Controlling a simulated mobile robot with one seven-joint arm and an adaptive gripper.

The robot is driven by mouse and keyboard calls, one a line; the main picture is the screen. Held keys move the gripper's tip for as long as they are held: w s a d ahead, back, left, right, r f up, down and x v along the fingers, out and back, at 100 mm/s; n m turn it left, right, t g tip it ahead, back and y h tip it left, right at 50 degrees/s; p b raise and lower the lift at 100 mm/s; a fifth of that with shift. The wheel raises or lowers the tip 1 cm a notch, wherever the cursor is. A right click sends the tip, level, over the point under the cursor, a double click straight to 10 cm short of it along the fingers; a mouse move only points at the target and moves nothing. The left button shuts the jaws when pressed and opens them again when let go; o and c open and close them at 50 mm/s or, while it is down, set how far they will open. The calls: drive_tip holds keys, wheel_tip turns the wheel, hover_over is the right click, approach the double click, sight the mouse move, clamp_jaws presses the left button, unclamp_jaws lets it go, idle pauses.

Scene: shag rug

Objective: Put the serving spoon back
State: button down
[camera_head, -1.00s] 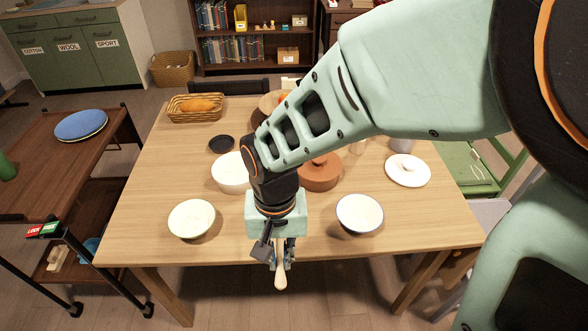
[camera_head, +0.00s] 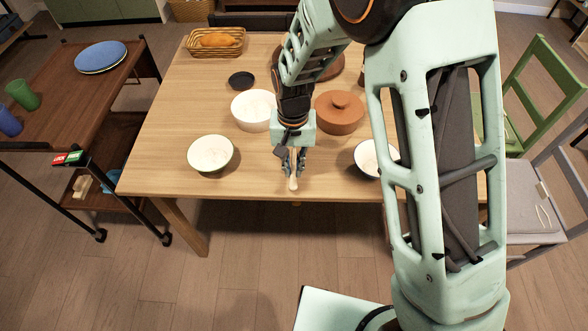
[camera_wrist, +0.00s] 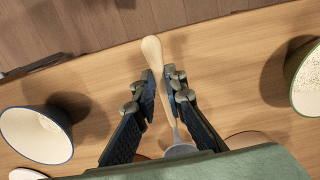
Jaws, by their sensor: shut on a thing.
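The serving spoon has a pale wooden handle (camera_wrist: 153,52) and a grey metal end, partly hidden by my gripper's body in the wrist view. My gripper (camera_wrist: 160,95) is shut on the spoon's handle, with the handle's rounded end pointing toward the table's front edge. In the head view my gripper (camera_head: 293,160) is over the front middle of the wooden table (camera_head: 170,150), between two small bowls. The handle end (camera_head: 294,184) shows below the fingers. I cannot tell whether the spoon touches the table.
A green-rimmed bowl (camera_head: 210,154) is left of my gripper and a blue-rimmed bowl (camera_head: 367,158) is right, partly behind my arm. A larger white bowl (camera_head: 252,124) and a lidded terracotta pot (camera_head: 340,122) stand behind. A black dish (camera_head: 241,79) and bread basket (camera_head: 194,47) are farther back.

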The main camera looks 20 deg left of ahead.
sight(293, 170)
drive_tip(key=shift+w+f, duration=0.2)
drive_tip(key=shift+f, duration=0.05)
drive_tip(key=shift+a+f, duration=0.1)
drive_tip(key=shift+f, duration=1.45)
drive_tip(key=shift+f, duration=0.2)
drive_tip(key=c, duration=2)
unclamp_jaws()
drive_tip(key=shift+r, duration=0.1)
wheel_tip(293, 170, up, 12)
drive_tip(key=shift+w+r, duration=0.1)
drive_tip(key=shift+w, duration=0.05)
